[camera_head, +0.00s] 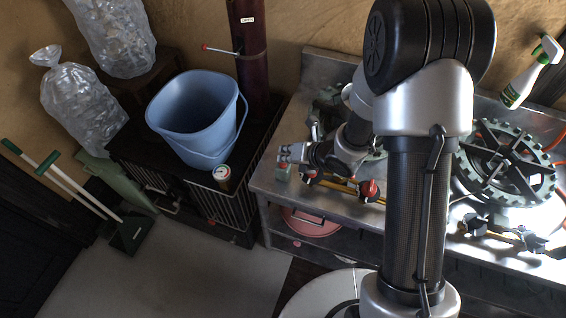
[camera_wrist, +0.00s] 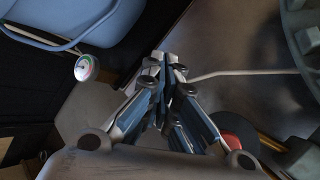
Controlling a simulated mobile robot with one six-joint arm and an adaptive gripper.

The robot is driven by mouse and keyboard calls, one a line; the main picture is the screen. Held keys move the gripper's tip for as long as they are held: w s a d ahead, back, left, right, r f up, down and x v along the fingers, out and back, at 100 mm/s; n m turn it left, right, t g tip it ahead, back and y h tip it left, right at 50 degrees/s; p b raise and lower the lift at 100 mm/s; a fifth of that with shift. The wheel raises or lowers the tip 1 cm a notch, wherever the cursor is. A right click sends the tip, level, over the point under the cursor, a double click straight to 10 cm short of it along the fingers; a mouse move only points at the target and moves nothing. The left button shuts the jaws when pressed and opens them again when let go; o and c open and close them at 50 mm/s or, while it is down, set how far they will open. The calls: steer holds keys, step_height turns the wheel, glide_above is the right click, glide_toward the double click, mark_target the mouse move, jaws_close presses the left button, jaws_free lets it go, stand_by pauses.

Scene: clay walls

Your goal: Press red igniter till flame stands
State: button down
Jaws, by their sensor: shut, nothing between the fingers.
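My gripper (camera_head: 291,153) is shut and empty. It is held over the front left corner of the metal stove table. In the wrist view its closed fingertips (camera_wrist: 168,62) point away over the table edge. A red-topped black knob (camera_head: 369,190) sits at the table's front on a yellow pipe. A second dark knob with a little red (camera_head: 308,179) is just below my gripper, partly hidden. A red part (camera_wrist: 229,141) shows beside the fingers in the wrist view. I cannot tell which red part is the igniter. No flame shows; the left burner (camera_head: 330,108) is partly hidden by my arm.
A blue bucket (camera_head: 192,110) stands on a black rack left of the table. A round gauge (camera_head: 222,173) is near the rack's front corner. A large right burner (camera_head: 506,162) and a spray bottle (camera_head: 531,72) are to the right. A pink basin (camera_head: 311,222) is below.

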steer(key=shift+f, duration=0.1)
stand_by(0.5)
steer(key=shift+f+b, duration=0.4)
steer(key=shift+b, duration=0.35)
steer(key=shift+r, duration=0.5)
step_height(320, 180, up, 6)
steer(key=p, duration=0.3)
steer(key=shift+p, duration=0.3)
